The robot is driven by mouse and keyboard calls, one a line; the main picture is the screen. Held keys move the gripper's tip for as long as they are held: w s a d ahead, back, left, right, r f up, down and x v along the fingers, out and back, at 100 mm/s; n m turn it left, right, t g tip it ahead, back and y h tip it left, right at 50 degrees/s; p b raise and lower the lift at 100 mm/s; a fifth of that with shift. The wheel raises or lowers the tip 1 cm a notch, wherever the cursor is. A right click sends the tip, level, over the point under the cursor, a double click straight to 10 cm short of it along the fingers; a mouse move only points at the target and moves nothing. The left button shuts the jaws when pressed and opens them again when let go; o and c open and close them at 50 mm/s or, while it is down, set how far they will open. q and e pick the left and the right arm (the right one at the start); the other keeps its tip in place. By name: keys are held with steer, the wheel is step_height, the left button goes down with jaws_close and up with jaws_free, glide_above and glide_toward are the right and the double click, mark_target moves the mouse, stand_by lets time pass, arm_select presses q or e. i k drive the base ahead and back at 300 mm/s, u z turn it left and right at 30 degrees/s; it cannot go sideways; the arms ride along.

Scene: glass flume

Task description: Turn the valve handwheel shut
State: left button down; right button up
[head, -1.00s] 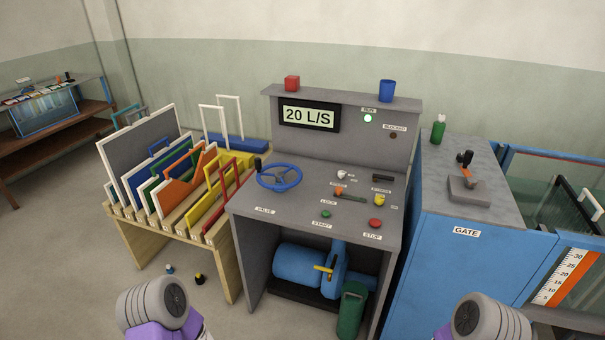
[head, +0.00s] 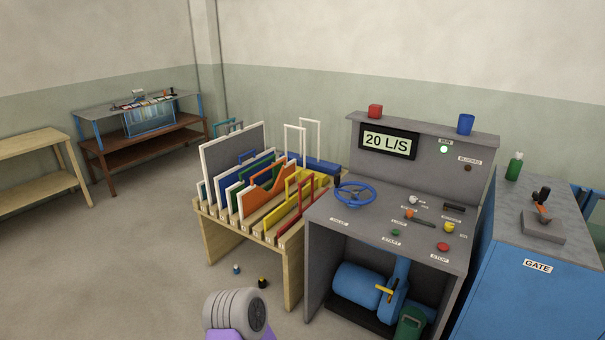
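The blue valve handwheel (head: 355,195) lies on the left part of the grey control desk (head: 385,222), above the VALVE label. A dark knob stands at its left rim. The display (head: 388,142) on the desk's back panel reads 20 L/S, and the green RUN lamp (head: 444,149) is lit. Part of my arm shows at the bottom, well below and left of the handwheel and apart from it. Neither gripper's fingers are in the picture.
A wooden rack (head: 290,262) with coloured plates stands left of the desk. Two small bottles (head: 262,282) are on the floor before it. A blue GATE cabinet (head: 530,295) is at the right. Open floor lies at the left.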

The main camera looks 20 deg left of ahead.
mark_target(354, 194)
steer(key=u, duration=0.75)
steer(key=i, duration=0.8)
steer(key=u, duration=0.35)
